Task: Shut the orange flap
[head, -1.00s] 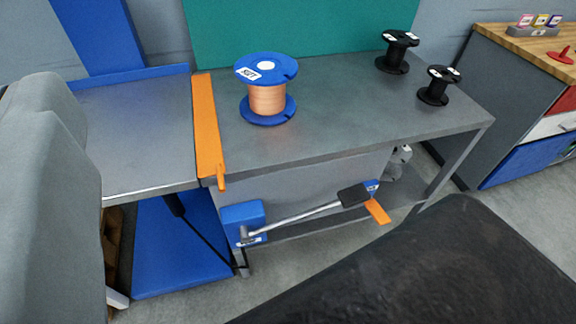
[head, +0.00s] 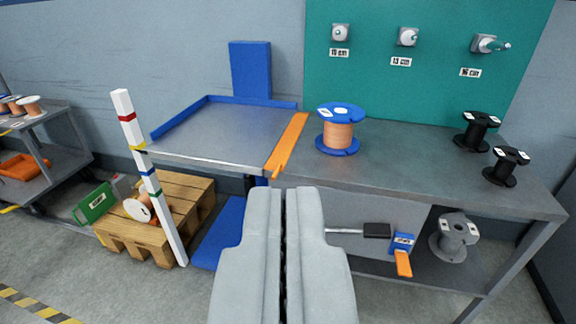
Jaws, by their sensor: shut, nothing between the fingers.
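The orange flap (head: 287,143) is a long narrow strip along the right edge of a grey metal tray (head: 215,138), where the tray meets the workbench. A small tab sticks out at its near end. I cannot tell from here how far it is tilted. My gripper (head: 284,192) points forward in the lower middle of the picture. Its two grey fingers are together with nothing between them. In the picture its tips lie just below the flap's near end, apart from it.
A blue spool of copper wire (head: 338,134) stands right of the flap. Two black spools (head: 477,131) stand farther right on the bench (head: 420,165). Below are a lever with an orange tab (head: 403,263) and a grey spool (head: 454,237). A striped post (head: 150,180) and a wooden pallet (head: 185,195) stand left.

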